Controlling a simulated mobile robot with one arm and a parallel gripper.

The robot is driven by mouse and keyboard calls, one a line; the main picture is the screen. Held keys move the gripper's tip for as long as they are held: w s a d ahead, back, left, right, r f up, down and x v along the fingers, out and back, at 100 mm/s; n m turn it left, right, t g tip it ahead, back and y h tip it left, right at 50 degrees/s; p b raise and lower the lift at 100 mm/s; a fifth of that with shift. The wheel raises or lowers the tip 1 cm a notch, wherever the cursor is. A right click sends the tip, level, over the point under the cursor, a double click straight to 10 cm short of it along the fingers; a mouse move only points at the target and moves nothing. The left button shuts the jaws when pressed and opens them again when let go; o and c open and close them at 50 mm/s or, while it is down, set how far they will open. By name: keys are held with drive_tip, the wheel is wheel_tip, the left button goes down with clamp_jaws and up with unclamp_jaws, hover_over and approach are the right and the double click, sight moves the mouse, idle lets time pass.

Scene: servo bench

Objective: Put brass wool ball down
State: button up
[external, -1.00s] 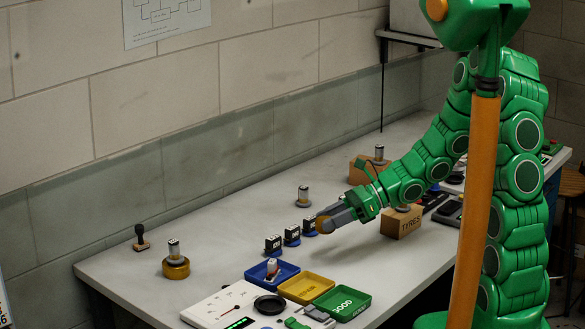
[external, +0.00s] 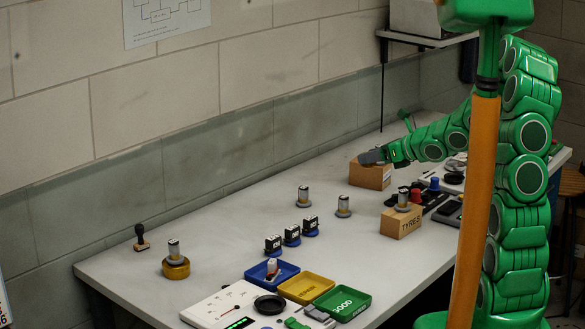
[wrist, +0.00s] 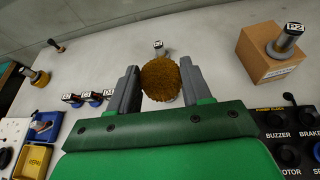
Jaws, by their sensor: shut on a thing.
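The brass wool ball (wrist: 160,78) is a rough, golden-brown ball. In the wrist view it sits between the two grey fingers of my gripper (wrist: 159,84), which is shut on it. Bench surface shows around it, and a pale thing is partly hidden just below it. In the external view my gripper (external: 372,157) is over the far part of the bench, in front of a cardboard box (external: 370,177). I cannot make out the ball there.
Two small metal cylinders (external: 303,196) (external: 343,206) and several blue-based stamps (external: 292,236) stand mid-bench. Blue (external: 257,275), yellow (external: 318,281) and green (external: 363,304) trays lie at the front. A TYRES box (external: 401,222) and a black control panel (wrist: 285,125) are to the right. Bare bench (external: 220,225) lies left of the stamps.

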drive_tip(key=w+d+r+m+t+h, duration=0.2)
drive_tip(key=w+d+r, duration=0.1)
drive_tip(key=d, duration=0.4)
drive_tip(key=w+d+r+m+t+h, duration=0.1)
drive_tip(key=w+d+r+m+h, duration=0.1)
drive_tip(key=w+d+m+h, duration=0.3)
drive_tip(key=w+d+r+t, duration=0.2)
drive_tip(key=d+r, duration=0.1)
drive_tip(key=d, duration=0.5)
drive_tip(key=s+a+f+n+g+y, duration=0.4)
drive_tip(key=s+a+n, duration=0.1)
drive_tip(key=s+a, duration=0.3)
drive_tip(key=s+a+f+n+g+y, duration=0.3)
drive_tip(key=s+a+n+y, duration=0.1)
drive_tip(key=s+a, duration=0.35)
drive_tip(key=shift+y, duration=0.3)
drive_tip(key=w+a+f, duration=0.1)
drive_tip(key=w+f, duration=0.2)
drive_tip(key=w, duration=0.1)
drive_tip(key=w+a+f, duration=0.2)
drive_tip(key=w+f, duration=0.1)
drive_tip(key=w, duration=0.1)
drive_tip(key=w+a+f, duration=0.1)
drive_tip(key=w+f, duration=0.2)
drive_tip(key=w, duration=0.2)
drive_tip(key=shift+a+f, duration=0.2)
drive_tip(key=shift+f, duration=0.1)
drive_tip(key=shift+w+a+f, duration=0.1)
drive_tip(key=shift+w+f, duration=0.1)
drive_tip(key=shift+f, duration=1.7)
